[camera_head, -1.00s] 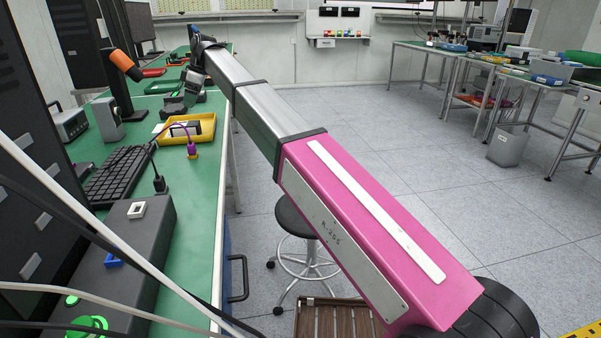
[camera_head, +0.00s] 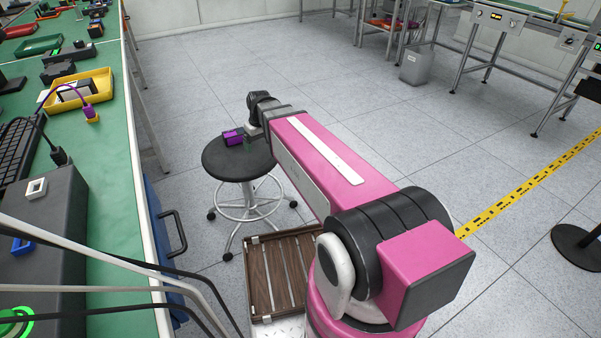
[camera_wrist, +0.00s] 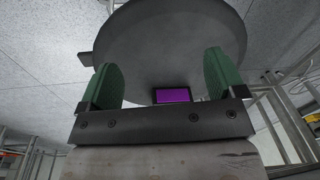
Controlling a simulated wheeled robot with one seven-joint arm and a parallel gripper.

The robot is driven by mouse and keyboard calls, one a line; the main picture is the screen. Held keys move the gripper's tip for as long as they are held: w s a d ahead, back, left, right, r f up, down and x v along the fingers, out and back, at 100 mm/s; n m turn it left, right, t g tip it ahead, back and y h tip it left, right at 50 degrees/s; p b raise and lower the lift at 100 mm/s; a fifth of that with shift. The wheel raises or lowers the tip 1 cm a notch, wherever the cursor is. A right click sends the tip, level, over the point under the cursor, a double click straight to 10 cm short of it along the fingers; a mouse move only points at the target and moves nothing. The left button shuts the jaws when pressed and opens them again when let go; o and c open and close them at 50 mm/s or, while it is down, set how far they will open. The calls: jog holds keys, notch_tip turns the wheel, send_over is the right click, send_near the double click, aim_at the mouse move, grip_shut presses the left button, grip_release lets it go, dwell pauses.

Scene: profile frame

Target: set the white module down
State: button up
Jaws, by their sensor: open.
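A small white square piece (camera_head: 36,187), the only thing I see that could be the white module, sits on top of a dark grey box (camera_head: 50,225) on the green bench. My gripper is above the round black stool seat (camera_head: 225,160); in the head view its fingers are mostly hidden. In the wrist view its two green fingers (camera_wrist: 160,75) are spread apart with nothing held between them. A purple-topped dark block (camera_head: 233,137) is on the stool seat. It also shows in the wrist view (camera_wrist: 172,95), between the fingers' bases in the picture.
The green bench (camera_head: 105,200) runs along the left with a yellow tray (camera_head: 97,88), a keyboard and cables. A slatted wooden piece (camera_head: 282,270) lies below the stool. The floor (camera_head: 300,65) beyond the stool is open; yellow tape (camera_head: 525,190) crosses it at right.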

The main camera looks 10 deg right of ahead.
jog(key=s+d+f+m+h, duration=0.1)
jog(key=s+d+f+m, duration=0.4)
jog(key=s+d, duration=0.6)
notch_tip(320, 180, down, 2)
jog(key=shift+s+d+f, duration=0.1)
jog(key=shift+s+d, duration=0.3)
jog(key=shift+d, duration=0.8)
